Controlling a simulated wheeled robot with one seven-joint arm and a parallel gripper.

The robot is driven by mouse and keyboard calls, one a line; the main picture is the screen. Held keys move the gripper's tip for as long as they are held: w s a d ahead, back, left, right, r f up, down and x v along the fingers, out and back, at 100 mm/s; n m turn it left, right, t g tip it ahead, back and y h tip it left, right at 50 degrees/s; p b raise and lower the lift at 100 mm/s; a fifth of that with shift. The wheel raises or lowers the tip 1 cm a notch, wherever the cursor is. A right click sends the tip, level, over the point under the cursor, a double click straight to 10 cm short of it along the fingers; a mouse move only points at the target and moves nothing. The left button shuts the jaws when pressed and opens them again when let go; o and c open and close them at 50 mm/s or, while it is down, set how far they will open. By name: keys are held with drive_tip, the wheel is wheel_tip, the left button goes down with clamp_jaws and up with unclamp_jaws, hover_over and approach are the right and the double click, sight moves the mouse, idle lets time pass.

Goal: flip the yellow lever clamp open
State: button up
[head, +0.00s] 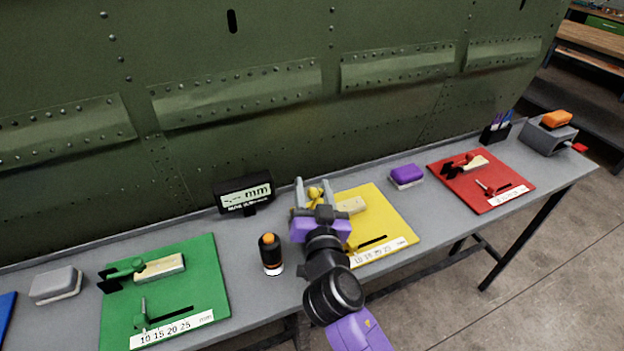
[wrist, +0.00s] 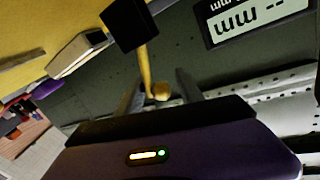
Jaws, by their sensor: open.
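The yellow lever clamp (head: 315,193) is at the back left of the yellow board (head: 395,215), mostly hidden behind my gripper in the head view. In the wrist view its yellow lever (wrist: 146,68) runs from a black block (wrist: 130,24) to a rounded yellow knob (wrist: 161,91). My gripper (head: 313,184) is open, with one finger on each side of the knob. It also shows in the wrist view (wrist: 158,92), with the knob between the fingers. I cannot tell whether either finger touches it.
A black and orange cylinder (head: 270,254) stands left of my gripper. A display (head: 244,194) stands behind, near the green fuselage skin (head: 240,60). A pale block (head: 352,205) is on the yellow board. A purple block (head: 407,175), green board (head: 205,270) and red board (head: 505,180) share the bench.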

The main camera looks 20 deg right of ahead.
drive_tip(key=shift+x, duration=0.9)
drive_tip(key=shift+c, duration=0.4)
clamp_jaws()
drive_tip(key=shift+a+f, duration=0.1)
idle(0.4)
